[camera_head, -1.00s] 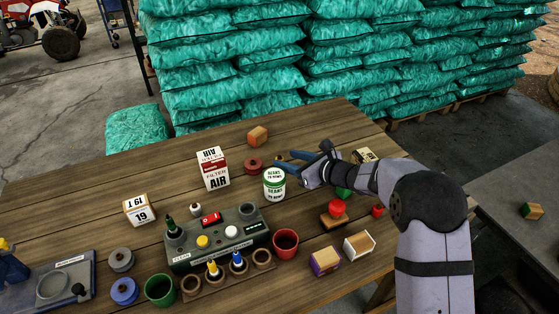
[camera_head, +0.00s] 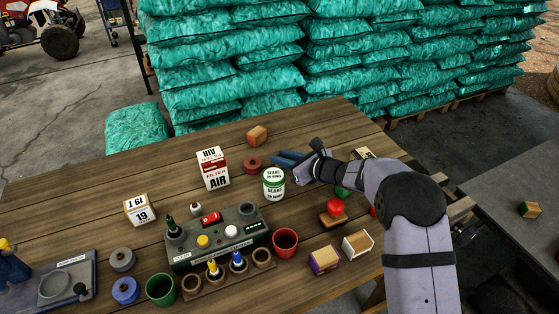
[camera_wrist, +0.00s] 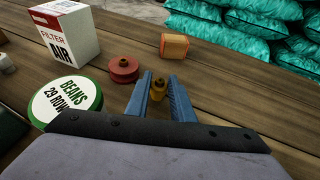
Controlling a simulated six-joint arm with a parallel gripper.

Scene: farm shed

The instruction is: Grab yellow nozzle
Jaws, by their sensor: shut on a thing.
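My gripper (camera_wrist: 160,85) has two blue fingers, shut on a small yellow-brown nozzle (camera_wrist: 159,91) that shows between them in the wrist view. Its lower part is hidden by the fingers and the wrist housing. In the head view my gripper (camera_head: 285,160) is low over the back right of the table, behind and right of the green-and-white beans can (camera_head: 274,183). The held nozzle cannot be made out there. I cannot tell whether it touches the table.
A dark red ring-shaped part (camera_wrist: 123,69) and an orange block (camera_wrist: 174,46) lie just beyond the fingers. The air filter box (camera_head: 213,168) stands to the left. A rack (camera_head: 226,279) with yellow- and blue-tipped pieces lies at the front. Bare wood shows at the back left.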

